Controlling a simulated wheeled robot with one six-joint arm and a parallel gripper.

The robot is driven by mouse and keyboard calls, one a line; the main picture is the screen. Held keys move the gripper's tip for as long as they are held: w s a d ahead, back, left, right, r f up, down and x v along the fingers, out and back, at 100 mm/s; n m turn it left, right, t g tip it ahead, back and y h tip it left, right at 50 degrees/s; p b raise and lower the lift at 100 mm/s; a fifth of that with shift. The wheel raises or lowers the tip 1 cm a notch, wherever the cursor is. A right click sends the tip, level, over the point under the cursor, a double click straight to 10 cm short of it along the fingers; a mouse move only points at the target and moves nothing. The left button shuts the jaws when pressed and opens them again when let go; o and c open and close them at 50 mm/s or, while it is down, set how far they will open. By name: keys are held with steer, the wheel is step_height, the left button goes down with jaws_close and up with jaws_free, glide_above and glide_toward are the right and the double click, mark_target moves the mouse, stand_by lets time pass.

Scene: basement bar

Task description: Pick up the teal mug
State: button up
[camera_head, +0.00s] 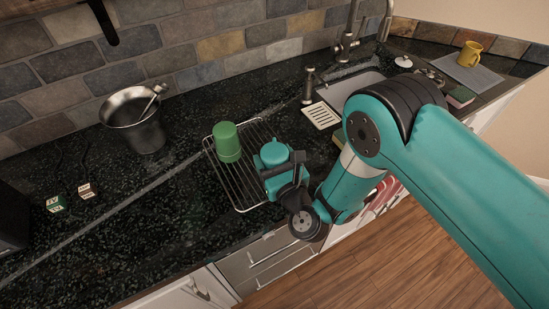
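A teal rounded shape (273,154) shows at the end of my arm, over the right part of the wire drying rack (242,193). It matches my arm's colour, so I cannot tell whether it is the teal mug upside down or part of my wrist. My gripper (284,174) is dark and right beside this shape. Its fingertips are not clear, and I cannot tell whether they are open or shut. A green cup (227,143) stands upside down on the rack, just left of my gripper.
A metal bucket (135,125) with a utensil stands left of the rack. Two small boxes (70,198) lie at the far left. The sink (352,88) is behind my arm. A yellow mug (469,54) stands at the back right. The counter's front left is clear.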

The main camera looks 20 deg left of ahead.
steer(key=c, duration=0.6)
steer(key=shift+r, duration=0.1)
